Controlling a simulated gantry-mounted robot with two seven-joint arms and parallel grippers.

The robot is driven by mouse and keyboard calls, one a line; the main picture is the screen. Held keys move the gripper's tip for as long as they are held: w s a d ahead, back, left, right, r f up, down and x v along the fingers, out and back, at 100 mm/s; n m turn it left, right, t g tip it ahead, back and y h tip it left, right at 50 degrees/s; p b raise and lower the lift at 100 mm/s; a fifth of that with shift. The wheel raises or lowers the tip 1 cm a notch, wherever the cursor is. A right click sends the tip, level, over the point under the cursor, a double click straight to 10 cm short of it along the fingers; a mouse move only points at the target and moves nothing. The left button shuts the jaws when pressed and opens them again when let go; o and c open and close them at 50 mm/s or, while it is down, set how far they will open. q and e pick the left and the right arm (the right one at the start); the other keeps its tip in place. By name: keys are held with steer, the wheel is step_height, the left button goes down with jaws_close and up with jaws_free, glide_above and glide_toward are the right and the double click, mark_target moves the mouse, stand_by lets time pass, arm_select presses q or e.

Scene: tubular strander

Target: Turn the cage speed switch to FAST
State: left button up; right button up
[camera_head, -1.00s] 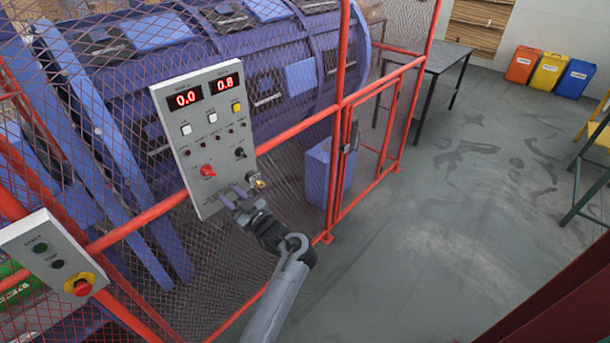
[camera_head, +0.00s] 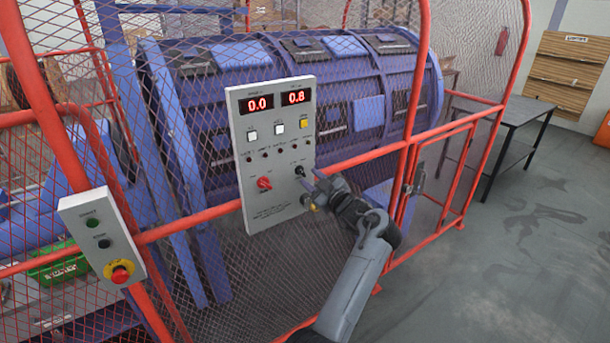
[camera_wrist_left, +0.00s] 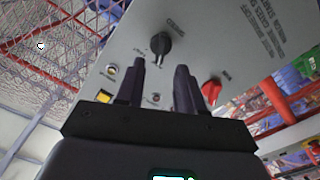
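The grey control panel (camera_head: 262,205) hangs on the red cage frame, with red displays reading 0.0 and 0.8. A black knob (camera_head: 300,171) sits at its lower right, right of a red knob (camera_head: 264,183). My left gripper (camera_head: 316,184) is at the panel's right edge, just below the black knob. In the left wrist view, my left gripper (camera_wrist_left: 160,68) is open, its two fingers apart and empty. The black knob (camera_wrist_left: 161,46) there lies just beyond the fingertips, roughly between them. My right gripper is not in view.
White buttons (camera_head: 252,135) and a yellow button (camera_head: 304,123) sit above the knobs. A smaller box with a red emergency stop (camera_head: 120,274) is at the lower left. Red mesh fencing surrounds the blue machine (camera_head: 235,100). Open floor (camera_head: 480,270) lies to the right.

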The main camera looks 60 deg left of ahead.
mark_target(302, 172)
arm_select(q)
steer(key=shift+a, duration=2.1)
steer(key=shift+c, duration=0.4)
jaws_close()
